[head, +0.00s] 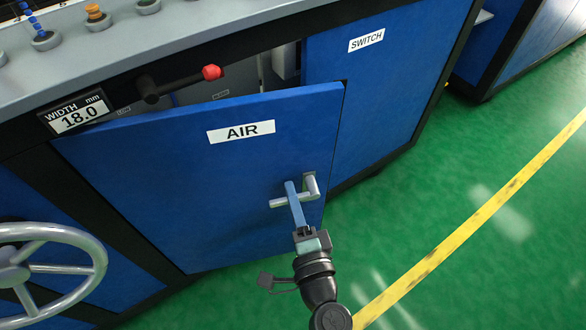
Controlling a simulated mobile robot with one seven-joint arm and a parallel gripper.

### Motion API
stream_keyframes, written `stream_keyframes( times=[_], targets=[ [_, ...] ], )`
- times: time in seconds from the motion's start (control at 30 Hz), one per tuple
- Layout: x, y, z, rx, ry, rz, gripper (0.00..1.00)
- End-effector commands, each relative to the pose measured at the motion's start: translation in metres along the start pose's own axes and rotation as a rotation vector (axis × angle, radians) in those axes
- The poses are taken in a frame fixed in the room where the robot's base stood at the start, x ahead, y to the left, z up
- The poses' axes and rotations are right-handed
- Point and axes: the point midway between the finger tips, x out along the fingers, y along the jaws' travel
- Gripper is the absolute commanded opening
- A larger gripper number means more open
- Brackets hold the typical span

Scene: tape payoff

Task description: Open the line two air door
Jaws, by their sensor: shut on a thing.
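The blue air door (215,175), labelled AIR, stands partly open. It is hinged at its left side, and its right edge is swung out from the cabinet. A grey metal handle (310,188) is near the door's right edge. My gripper (297,205) reaches up from below and is shut on the handle. The fingers cover part of the handle, so the exact contact is hard to see. Above the door's top edge, part of the cabinet interior (232,88) shows.
A lever with a red knob (212,72) sticks out above the door. A closed SWITCH door (372,75) is to the right. A grey handwheel (50,268) is at lower left. A width display (78,115) reads 18.0. Green floor (450,190) with a yellow line lies clear at right.

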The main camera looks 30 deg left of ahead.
Motion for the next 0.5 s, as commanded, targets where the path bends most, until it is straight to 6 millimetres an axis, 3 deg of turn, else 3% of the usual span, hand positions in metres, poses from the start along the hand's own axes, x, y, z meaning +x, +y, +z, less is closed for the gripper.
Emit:
stream_keyframes(
  times=[0.2,0.5],
  targets=[
    [-0.030,0.001,0.006,0.002,0.007,0.003,0.00],
    [-0.033,0.001,0.007,0.001,0.005,0.003,0.00]
  ],
)
